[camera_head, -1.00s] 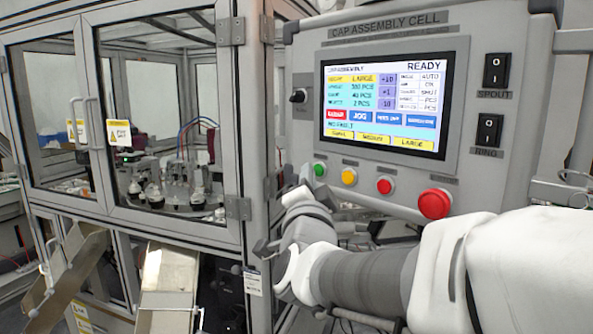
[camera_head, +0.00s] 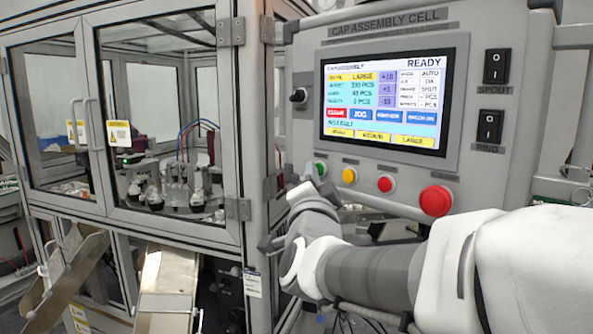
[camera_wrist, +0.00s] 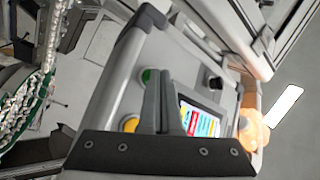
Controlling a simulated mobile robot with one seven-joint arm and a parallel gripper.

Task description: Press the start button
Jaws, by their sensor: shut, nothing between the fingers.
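The control panel (camera_head: 300,62) bears a green button (camera_head: 321,167), which also shows in the wrist view (camera_wrist: 149,75). The label by it is too small to read. My gripper (camera_head: 311,174) is shut and empty, with its fingertips at the lower left of the green button in the head view. In the wrist view my closed fingers (camera_wrist: 158,84) stand beside the green button and overlap part of its edge. I cannot tell whether the fingertips touch it. The lit screen (camera_head: 385,100) reads READY.
Right of the green button sit a yellow button (camera_head: 349,176), a red button (camera_head: 384,184) and a large red mushroom button (camera_head: 435,201). Two rocker switches (camera_head: 496,67) are at the right. The glass-doored cabinet (camera_head: 240,120) stands close on the left.

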